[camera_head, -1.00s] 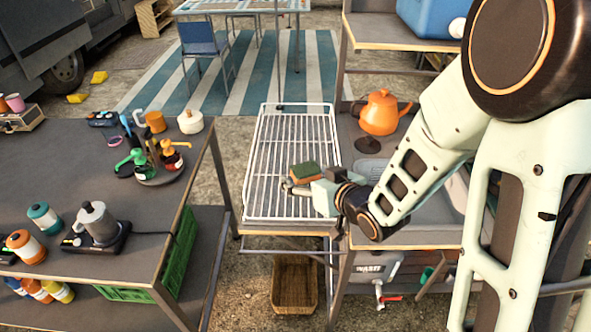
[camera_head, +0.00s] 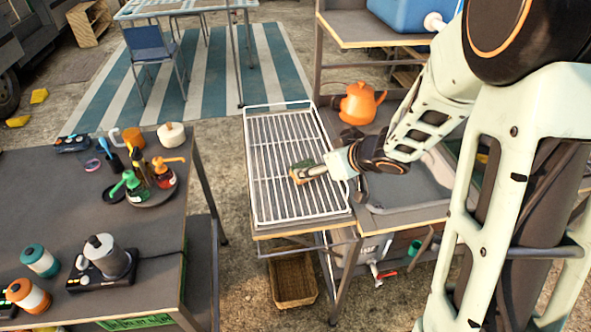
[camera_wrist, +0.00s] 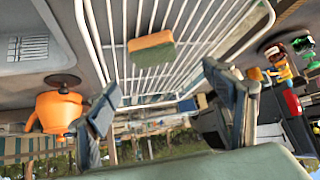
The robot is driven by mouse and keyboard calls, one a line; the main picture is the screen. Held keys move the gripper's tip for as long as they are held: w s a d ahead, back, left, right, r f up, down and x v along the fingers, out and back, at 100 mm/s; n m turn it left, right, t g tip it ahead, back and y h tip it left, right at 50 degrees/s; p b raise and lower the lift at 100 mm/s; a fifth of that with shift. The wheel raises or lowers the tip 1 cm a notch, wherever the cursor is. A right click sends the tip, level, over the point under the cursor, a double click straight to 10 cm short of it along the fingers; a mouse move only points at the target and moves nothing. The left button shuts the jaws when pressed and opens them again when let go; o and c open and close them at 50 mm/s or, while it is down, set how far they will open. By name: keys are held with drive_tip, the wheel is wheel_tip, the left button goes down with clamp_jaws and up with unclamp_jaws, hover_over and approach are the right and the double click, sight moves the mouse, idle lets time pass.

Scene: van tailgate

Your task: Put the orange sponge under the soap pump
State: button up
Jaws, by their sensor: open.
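The orange sponge (camera_head: 299,176), with a green top layer, is on the white wire rack (camera_head: 258,190). My gripper (camera_head: 315,171) is close to its right side and partly hides it. In the wrist view the sponge (camera_wrist: 151,52) shows against the rack's bars, beyond the two spread fingers of my gripper (camera_wrist: 168,98); nothing is between them. On the left table, a bottle with a green soap pump (camera_head: 130,184) and a red-amber bottle with an orange soap pump (camera_head: 165,172) stand on a dark round tray (camera_head: 152,201).
An orange teapot (camera_head: 360,104) stands behind the rack, by the sink (camera_head: 430,180). The left table (camera_head: 60,190) also holds a moka pot (camera_head: 105,256), a white pot (camera_head: 171,134) and jars (camera_head: 40,260). A floor gap separates table and rack.

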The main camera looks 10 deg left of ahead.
drive_tip(key=b+x, duration=0.1)
drive_tip(key=x, duration=0.4)
drive_tip(key=shift+d+f+b, duration=0.1)
drive_tip(key=shift+d+b, duration=0.15)
drive_tip(key=shift+b, duration=0.1)
drive_tip(key=shift+w+b+x, duration=0.15)
drive_tip(key=shift+b+x, duration=0.15)
drive_tip(key=shift+x, duration=1.15)
drive_tip(key=shift+w+b+x, duration=0.15)
drive_tip(key=shift+b+x, duration=0.15)
drive_tip(key=shift+x, duration=1.15)
drive_tip(key=shift+d, duration=0.15)
drive_tip(key=shift+c, duration=0.3)
drive_tip(key=c, duration=0.8)
